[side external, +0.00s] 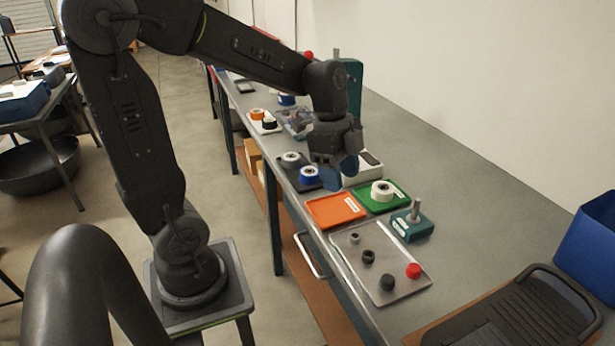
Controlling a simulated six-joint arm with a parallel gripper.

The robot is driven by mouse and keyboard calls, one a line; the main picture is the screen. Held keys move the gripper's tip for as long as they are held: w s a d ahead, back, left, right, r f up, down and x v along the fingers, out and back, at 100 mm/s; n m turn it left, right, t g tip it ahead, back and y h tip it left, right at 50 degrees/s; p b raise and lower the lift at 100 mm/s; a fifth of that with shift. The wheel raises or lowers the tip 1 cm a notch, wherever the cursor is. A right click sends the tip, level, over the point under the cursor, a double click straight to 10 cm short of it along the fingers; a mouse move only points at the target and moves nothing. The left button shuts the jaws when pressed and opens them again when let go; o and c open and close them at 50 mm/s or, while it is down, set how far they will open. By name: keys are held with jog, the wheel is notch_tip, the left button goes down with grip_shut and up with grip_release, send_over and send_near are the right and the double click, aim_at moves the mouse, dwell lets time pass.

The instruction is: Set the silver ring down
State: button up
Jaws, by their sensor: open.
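A small silver-grey ring (355,238) lies on the clear grey tray (345,258) near the front of the bench, and it looks like the silver ring. My gripper (341,173) is open and points down above the bench, behind the orange tray (336,210) and well apart from the silver-grey ring. I see nothing held between its fingers, which partly cover what lies behind them. Two dark round pieces, one in the middle (368,256) and one in front (387,282), and a red piece (414,270) share the grey tray.
A green tray (401,199) holds a white roll (382,191). A teal block with an upright peg (412,224) stands beside it. A blue roll (309,175) and a grey-white roll (291,159) sit left of my gripper. A black ribbed tray (515,315) and blue bin (590,250) are right.

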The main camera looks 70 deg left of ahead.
jog(key=s+d+r+n+t+y, duration=0.2)
jog(key=s+d+r+n+t, duration=0.2)
jog(key=s+n, duration=0.6)
jog(key=shift+d+r+n, duration=0.25)
jog(key=shift+d+n, duration=0.25)
jog(key=shift+n, duration=0.6)
